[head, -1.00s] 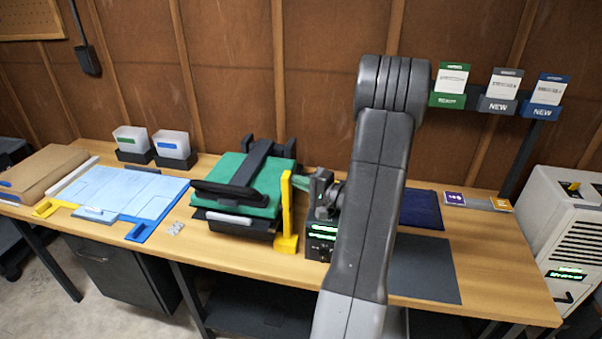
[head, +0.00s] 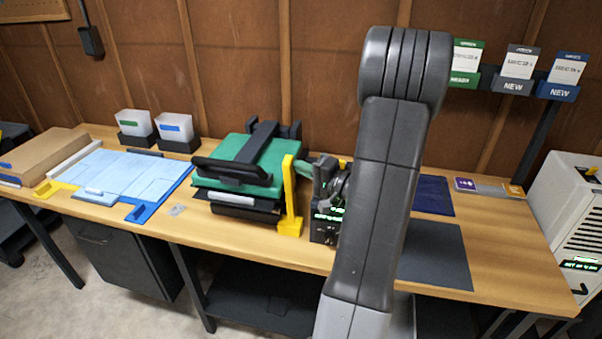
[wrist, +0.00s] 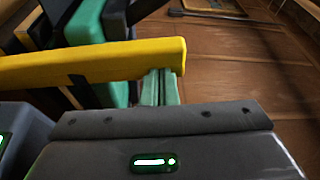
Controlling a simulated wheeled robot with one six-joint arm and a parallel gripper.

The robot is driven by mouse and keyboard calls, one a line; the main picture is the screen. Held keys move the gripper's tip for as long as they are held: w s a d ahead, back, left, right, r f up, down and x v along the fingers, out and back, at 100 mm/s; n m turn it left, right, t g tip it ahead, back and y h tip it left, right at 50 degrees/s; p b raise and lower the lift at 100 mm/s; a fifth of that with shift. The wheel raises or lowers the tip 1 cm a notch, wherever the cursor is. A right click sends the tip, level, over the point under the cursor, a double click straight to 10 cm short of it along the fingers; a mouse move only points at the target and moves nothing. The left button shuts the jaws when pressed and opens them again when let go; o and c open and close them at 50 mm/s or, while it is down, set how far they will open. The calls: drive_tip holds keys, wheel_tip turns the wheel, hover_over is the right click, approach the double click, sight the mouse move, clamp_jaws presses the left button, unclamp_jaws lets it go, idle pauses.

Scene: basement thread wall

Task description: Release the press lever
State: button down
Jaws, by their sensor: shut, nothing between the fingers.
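The press (head: 238,172) stands on the bench, with green plates and a black clamp frame and bar on top. Its yellow lever (head: 289,195) stands upright at the press's right side. My gripper (head: 303,167) is just right of the lever's upper part, partly hidden behind my own arm. In the wrist view the lever (wrist: 90,62) runs across from the left, and my gripper's green fingers (wrist: 161,87) are together and empty by its free end. I cannot tell whether they touch it.
A blue tray board (head: 115,178) and two clear bins (head: 174,127) are to the left. A dark mat (head: 435,255) and a navy mat (head: 432,194) lie to the right. A white machine (head: 565,220) stands at the right end.

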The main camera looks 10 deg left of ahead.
drive_tip(key=s+f+n+y+b, duration=0.2)
drive_tip(key=s+n+b, duration=0.4)
drive_tip(key=b, duration=1.1)
drive_tip(key=s+f, duration=0.1)
drive_tip(key=s, duration=0.3)
drive_tip(key=shift+a+f+g+b, duration=0.2)
drive_tip(key=shift+f+g+b, duration=0.1)
drive_tip(key=shift+f+b, duration=0.1)
drive_tip(key=shift+s+f, duration=0.1)
drive_tip(key=shift+s, duration=0.05)
drive_tip(key=w+d+r, duration=0.1)
drive_tip(key=w+r, duration=0.2)
drive_tip(key=w, duration=0.1)
drive_tip(key=v, duration=0.9)
drive_tip(key=shift+s, duration=0.35)
